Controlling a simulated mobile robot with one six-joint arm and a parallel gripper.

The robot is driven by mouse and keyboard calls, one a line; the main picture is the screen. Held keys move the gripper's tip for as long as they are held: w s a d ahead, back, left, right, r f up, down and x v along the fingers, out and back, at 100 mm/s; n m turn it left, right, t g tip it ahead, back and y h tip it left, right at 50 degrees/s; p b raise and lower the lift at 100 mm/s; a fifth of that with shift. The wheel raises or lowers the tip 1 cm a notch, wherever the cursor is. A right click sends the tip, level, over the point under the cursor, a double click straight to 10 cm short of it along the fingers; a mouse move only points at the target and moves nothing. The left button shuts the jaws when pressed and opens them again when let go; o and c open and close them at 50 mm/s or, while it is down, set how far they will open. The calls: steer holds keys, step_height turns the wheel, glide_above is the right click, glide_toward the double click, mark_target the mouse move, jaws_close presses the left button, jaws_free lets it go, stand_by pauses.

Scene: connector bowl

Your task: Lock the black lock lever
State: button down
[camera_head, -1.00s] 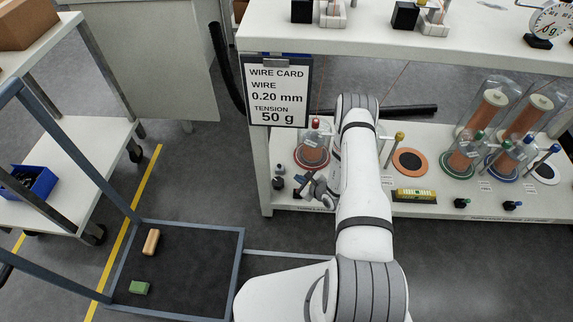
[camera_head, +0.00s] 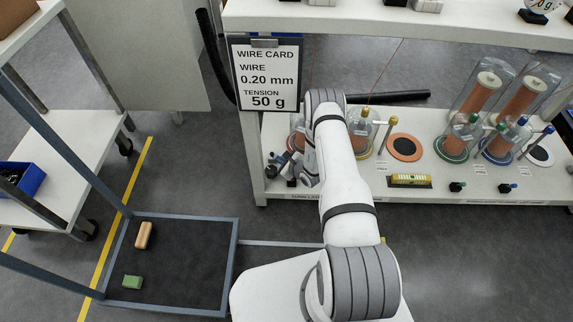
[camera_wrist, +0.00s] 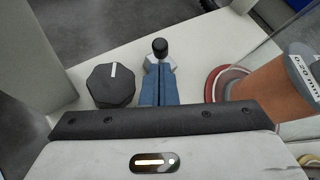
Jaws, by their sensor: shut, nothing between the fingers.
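In the wrist view, a black ball-ended part (camera_wrist: 160,47) stands on a grey metal base at the shelf's corner; I take it for the black lock lever, seen nearly end-on. My gripper (camera_wrist: 160,72) has its blue fingers together and empty, with the tips at or just in front of that grey base. Whether they touch it I cannot tell. A black faceted knob (camera_wrist: 112,84) with a white line sits left of the fingers. In the head view my gripper (camera_head: 286,167) is low over the shelf's left end, partly hidden by my arm.
A copper spool (camera_wrist: 273,90) on a red-rimmed base stands close to the right of the fingers. A shelf post (camera_wrist: 42,55) rises at the left. In the head view, more spools (camera_head: 515,105) under clear covers and a yellow level (camera_head: 410,181) are farther right. The wire card (camera_head: 268,75) hangs above.

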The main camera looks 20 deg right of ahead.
steer(key=shift+w+a+f, duration=0.2)
steer(key=shift+w+a, duration=0.05)
steer(key=shift+w, duration=0.2)
steer(key=shift+d+g, duration=0.15)
steer(key=shift+g, duration=0.15)
steer(key=shift+w+d+r, duration=0.1)
steer(key=shift+m+g, duration=0.3)
